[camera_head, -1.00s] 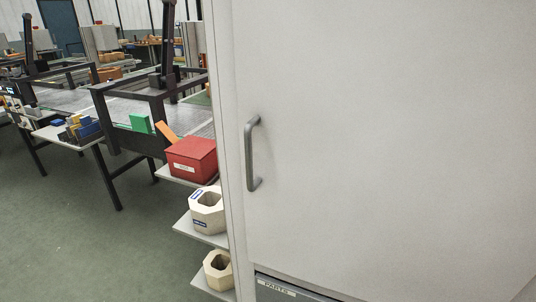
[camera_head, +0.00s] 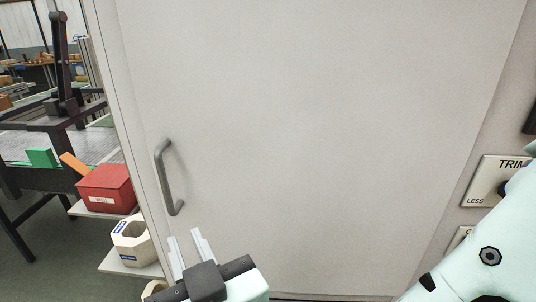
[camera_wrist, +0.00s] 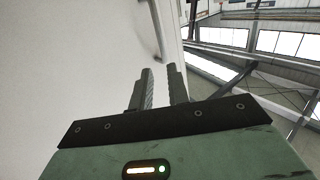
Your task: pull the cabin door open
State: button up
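The cabin door (camera_head: 300,130) is a large plain white panel that fills most of the head view and looks shut. Its grey bar handle (camera_head: 168,180) stands upright near the door's left edge. My gripper (camera_head: 185,236) is in front of the door, below and slightly right of the handle, with its fingers pointing up. The two fingers are parted and nothing is between them. In the wrist view, my gripper (camera_wrist: 160,72) also shows a gap between its fingers, with the white door (camera_wrist: 70,70) on the left. A grey piece beyond the fingertips looks like the handle (camera_wrist: 157,32).
Left of the door, small shelves carry a red box (camera_head: 106,188) and a pale hollow block (camera_head: 133,243). A dark-framed bench (camera_head: 50,150) stands behind them. A panel labelled "TRIM" (camera_head: 492,178) is on the right.

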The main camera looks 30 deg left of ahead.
aim_at(164, 181)
jog(key=p+x, duration=0.2)
jog(key=x, duration=0.3)
jog(key=p+x, duration=0.2)
jog(key=x, duration=0.3)
jog(key=p+x, duration=0.2)
jog(key=x, duration=0.4)
jog(key=shift+a+r+p, duration=0.1)
jog(key=shift+r+p, duration=0.25)
jog(key=shift+p, duration=0.05)
jog(key=shift+w+a+f, duration=0.15)
jog(key=shift+w+a, duration=0.15)
jog(key=shift+a, duration=0.2)
grip_shut()
